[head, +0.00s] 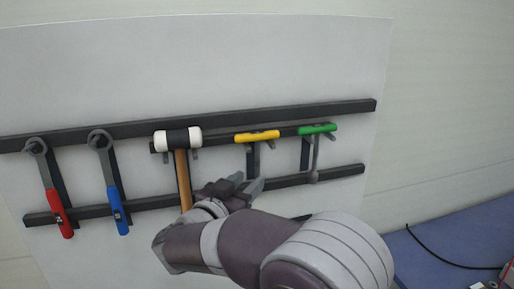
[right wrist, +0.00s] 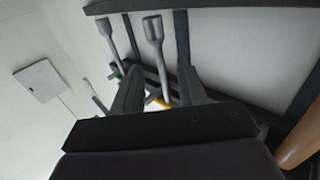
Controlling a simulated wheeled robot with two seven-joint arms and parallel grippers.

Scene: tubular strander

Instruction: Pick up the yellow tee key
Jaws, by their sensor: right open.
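The yellow tee key (head: 257,136) hangs on the wall rack by its yellow crossbar, its grey shaft pointing down. My right gripper (head: 244,184) is open, in front of the lower part of the shaft, which it partly hides in the head view. In the right wrist view, the tee key's grey shaft and socket (right wrist: 154,32) show between and beyond the two open fingers (right wrist: 160,78). A bit of the yellow crossbar shows low between the fingers. I cannot tell whether the fingers touch the shaft. My left gripper is not in view.
A green tee key (head: 317,129) hangs close on the right. A white-headed hammer (head: 178,139) with a wooden handle hangs close on the left. Red (head: 58,211) and blue (head: 117,209) wrenches hang farther left. Dark rails (head: 340,109) run across the white panel.

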